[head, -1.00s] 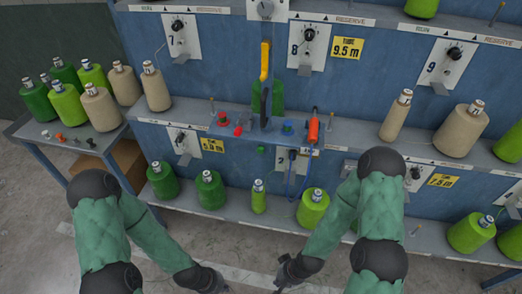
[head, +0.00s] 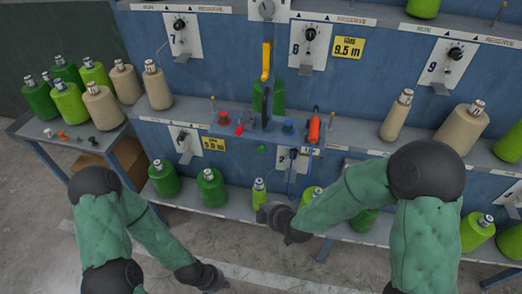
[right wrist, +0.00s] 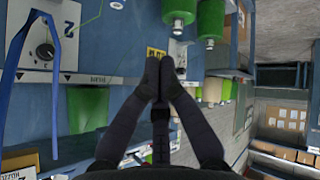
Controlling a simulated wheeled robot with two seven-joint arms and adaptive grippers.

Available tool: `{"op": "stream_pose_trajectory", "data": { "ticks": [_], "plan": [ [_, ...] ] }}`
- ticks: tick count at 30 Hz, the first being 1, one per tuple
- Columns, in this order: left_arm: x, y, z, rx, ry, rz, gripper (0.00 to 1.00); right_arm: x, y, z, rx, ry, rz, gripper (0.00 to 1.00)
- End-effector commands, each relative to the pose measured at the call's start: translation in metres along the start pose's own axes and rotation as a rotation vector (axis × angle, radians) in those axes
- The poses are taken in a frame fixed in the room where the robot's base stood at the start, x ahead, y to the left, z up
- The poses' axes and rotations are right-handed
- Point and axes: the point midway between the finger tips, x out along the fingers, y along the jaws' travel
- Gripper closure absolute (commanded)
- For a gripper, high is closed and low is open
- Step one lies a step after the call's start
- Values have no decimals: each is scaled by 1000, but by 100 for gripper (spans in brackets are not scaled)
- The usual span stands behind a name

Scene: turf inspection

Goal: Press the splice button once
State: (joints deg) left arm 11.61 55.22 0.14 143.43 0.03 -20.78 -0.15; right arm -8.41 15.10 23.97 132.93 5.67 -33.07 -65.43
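On the middle shelf of the blue rack is a blue panel with small controls: a red knob (head: 223,118), a smaller red part (head: 239,129), a blue knob (head: 288,126) and a green button (head: 261,148) on the front face below. No label is readable, so I cannot tell which is the splice button. My right gripper (head: 289,236) is low in front of the rack, below these controls and apart from them. In the right wrist view its fingers (right wrist: 162,64) meet, empty. My left gripper (head: 214,284) hangs low near the floor; its fingers are unclear.
Green bobbins (head: 211,188) line the lower shelf. A side table (head: 74,138) with bobbins is at left. Floor in front is open.

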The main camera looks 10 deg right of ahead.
Motion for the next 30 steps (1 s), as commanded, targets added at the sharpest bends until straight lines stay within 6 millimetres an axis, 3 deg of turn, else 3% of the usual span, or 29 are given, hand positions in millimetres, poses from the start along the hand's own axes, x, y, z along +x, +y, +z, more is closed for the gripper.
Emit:
{"op": "stream_pose_trajectory", "data": {
  "ticks": [6, 12, 18, 30],
  "plan": [
    [-2, 1, 0, 0, 0, 0, 100, -32, 32, -60, -314, 109, 146, 100],
    [-4, 1, 0, 0, 0, 0, 100, -55, 49, -94, -510, 157, 251, 100],
    [-4, 1, 0, 0, 0, 0, 100, -64, 54, -107, -589, 171, 294, 100],
    [-3, 1, 0, 0, 0, 0, 100, -64, 56, -108, -593, 172, 297, 100]
  ]
}}
